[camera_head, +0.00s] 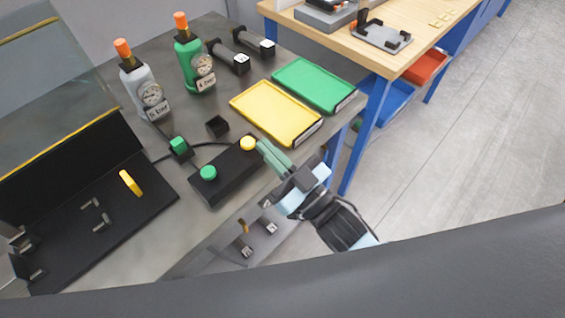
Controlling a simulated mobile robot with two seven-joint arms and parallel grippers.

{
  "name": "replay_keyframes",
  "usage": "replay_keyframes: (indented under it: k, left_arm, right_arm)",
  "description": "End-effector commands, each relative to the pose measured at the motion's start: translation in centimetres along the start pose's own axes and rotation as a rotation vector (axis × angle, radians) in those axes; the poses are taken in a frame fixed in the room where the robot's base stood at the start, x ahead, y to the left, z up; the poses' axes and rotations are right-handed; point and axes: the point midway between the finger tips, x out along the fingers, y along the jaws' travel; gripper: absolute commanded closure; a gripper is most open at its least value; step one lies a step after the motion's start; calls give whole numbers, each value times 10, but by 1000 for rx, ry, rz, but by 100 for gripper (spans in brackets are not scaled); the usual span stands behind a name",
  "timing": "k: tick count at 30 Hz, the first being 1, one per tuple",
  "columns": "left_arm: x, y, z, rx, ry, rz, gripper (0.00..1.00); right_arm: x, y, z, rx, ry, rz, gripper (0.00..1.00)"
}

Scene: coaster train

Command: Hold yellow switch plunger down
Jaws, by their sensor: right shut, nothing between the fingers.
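The black switch box (225,176) lies on the grey bench with a green plunger (208,173) at its near left end and a yellow plunger (248,143) at its far right end. My right gripper (261,144) comes in from the right, shut and empty, with its green fingertips right beside the yellow plunger. I cannot tell whether the fingertips touch the plunger or whether it is pressed down. My left gripper is not in view.
A yellow tray (277,112) and a green tray (314,84) lie behind the box. A green bottle (190,60) and a grey bottle (136,88) with gauges stand at the back left. A black fixture (75,225) fills the left. A wooden table (395,62) stands at right.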

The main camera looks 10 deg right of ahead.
Motion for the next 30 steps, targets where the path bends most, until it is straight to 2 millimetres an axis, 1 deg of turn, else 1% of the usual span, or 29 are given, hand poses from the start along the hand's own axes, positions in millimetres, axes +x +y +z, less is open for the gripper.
replay_keyframes:
  k: [1,7,8,9,10,15,19,30]
  left_arm:
    - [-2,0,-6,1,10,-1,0]
    - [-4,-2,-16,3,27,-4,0]
    - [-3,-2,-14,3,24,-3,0]
    - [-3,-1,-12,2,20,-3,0]
    - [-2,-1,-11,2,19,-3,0]
    - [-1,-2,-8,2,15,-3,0]
    - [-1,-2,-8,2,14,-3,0]
    - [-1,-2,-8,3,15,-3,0]
  right_arm:
    - [13,1,-4,-3,7,0,100]
    - [49,0,-3,-3,5,-1,100]
    - [48,0,2,-1,-1,0,100]
    - [43,0,12,2,-5,1,100]
    - [41,0,17,2,-6,1,100]
    - [34,0,33,1,-3,1,100]
    - [33,0,38,0,-2,1,100]
    - [32,0,39,0,-1,0,100]
